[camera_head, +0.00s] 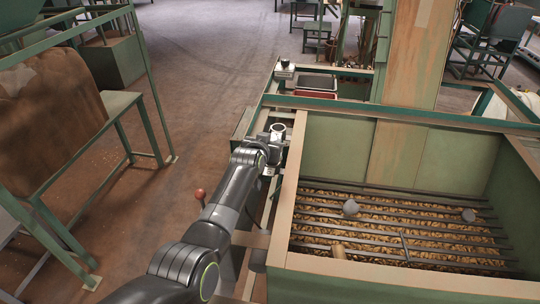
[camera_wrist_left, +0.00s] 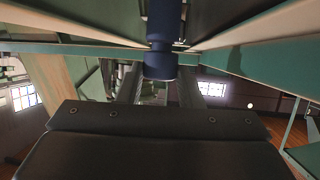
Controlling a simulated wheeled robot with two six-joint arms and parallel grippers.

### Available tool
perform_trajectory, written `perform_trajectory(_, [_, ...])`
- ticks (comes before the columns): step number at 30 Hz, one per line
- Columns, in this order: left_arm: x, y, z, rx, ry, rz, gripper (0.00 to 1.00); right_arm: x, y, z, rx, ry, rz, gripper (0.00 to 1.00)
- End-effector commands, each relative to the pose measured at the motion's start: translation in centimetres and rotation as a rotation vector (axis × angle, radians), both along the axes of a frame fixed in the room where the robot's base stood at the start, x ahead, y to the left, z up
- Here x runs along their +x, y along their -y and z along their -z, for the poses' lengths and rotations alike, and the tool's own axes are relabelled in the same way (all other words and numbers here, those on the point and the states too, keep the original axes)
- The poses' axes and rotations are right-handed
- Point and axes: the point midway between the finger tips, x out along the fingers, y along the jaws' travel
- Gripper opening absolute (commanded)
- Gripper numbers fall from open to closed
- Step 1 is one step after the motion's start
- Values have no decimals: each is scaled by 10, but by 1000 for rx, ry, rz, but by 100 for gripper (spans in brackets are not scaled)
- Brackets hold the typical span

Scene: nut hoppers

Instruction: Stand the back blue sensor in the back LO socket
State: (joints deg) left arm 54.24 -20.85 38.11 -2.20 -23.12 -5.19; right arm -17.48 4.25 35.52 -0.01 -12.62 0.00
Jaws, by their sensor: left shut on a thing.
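A dark blue sensor (camera_wrist_left: 161,45), a cylinder with a narrower neck, shows at the top middle of the left wrist view. My left gripper (camera_wrist_left: 160,88) is shut on it, one finger on each side. In the head view my left gripper (camera_head: 268,146) is over the rail left of the hopper. A pale ring-shaped piece (camera_head: 278,128) shows at its tip; I cannot tell whether it is a socket. The blue sensor cannot be made out there, and no LO label is readable. My right gripper is not in view.
A green hopper (camera_head: 402,120) with a barred grate over nuts fills the right. Grey knobs (camera_head: 350,208) and a wooden piece (camera_head: 338,251) are on the grate. A red-edged tray (camera_head: 316,87) and a small device with a dark top (camera_head: 285,66) are farther back.

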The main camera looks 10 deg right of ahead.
Motion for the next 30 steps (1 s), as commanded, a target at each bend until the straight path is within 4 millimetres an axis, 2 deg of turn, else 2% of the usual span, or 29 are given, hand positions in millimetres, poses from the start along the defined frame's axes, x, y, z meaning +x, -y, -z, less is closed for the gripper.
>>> perform_trajectory(12, [0,0,41,0,1,-1,8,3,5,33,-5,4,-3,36])
perform_trajectory(26, [1,0,47,-1,2,-1,8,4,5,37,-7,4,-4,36])
perform_trajectory(27, [0,0,45,0,1,-1,37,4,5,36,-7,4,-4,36])
perform_trajectory(28, [0,-1,45,0,1,-1,41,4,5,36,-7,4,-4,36])
perform_trajectory(30, [0,-1,45,0,0,-1,42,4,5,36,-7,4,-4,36])
